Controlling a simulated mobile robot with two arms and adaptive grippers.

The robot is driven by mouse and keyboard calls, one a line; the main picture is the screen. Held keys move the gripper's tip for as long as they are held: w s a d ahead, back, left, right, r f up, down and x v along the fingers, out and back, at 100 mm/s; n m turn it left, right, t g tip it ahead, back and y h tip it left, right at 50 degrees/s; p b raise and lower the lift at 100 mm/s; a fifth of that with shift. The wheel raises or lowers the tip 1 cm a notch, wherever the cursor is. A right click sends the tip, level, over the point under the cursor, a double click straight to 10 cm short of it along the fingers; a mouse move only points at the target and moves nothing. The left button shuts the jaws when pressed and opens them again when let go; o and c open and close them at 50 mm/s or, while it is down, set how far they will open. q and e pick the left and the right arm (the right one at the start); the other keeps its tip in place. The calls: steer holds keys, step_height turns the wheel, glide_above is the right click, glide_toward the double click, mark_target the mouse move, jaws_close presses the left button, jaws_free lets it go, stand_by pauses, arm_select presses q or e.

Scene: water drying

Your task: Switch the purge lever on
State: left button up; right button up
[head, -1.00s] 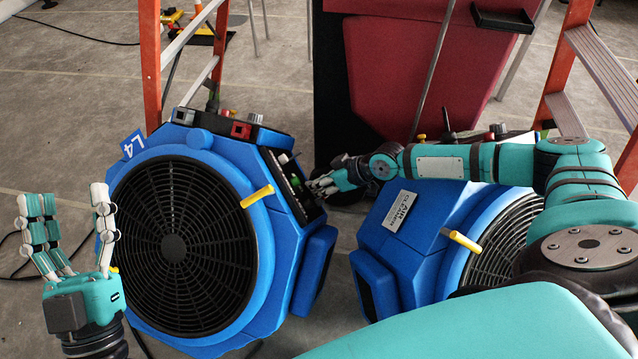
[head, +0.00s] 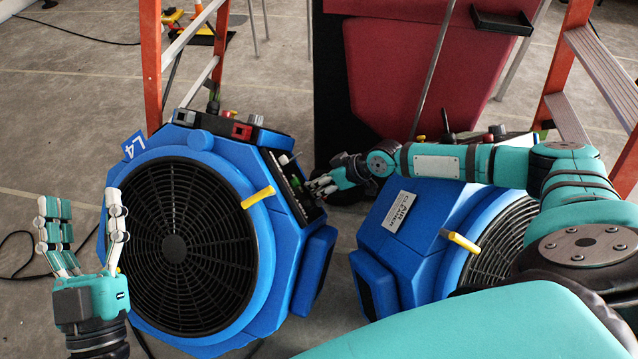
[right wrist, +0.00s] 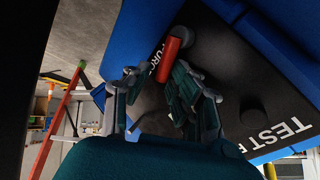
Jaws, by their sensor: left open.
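The red purge lever (right wrist: 172,58) shows in the right wrist view beside the partly covered "PURGE" lettering on a black panel (right wrist: 228,70). My right gripper (right wrist: 155,80) has its fingers apart, with the lever's lower end close to the right-hand fingers; I cannot tell whether they touch. In the head view my right gripper (head: 322,188) is at the side panel of the blue L4 machine (head: 262,165), and the lever cannot be made out there. My left gripper (head: 85,215) is open and empty, in front of the L4 machine's left edge.
A second blue machine, the air cleaner (head: 405,255), stands at the right under my right arm. Orange ladders (head: 152,60) stand behind. A dark red container (head: 430,70) is at the back. Yellow handles (head: 258,197) stick out of the machines' fronts. Floor at the left is mostly clear.

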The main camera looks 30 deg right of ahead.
steer(key=v, duration=1.2)
stand_by(0.4)
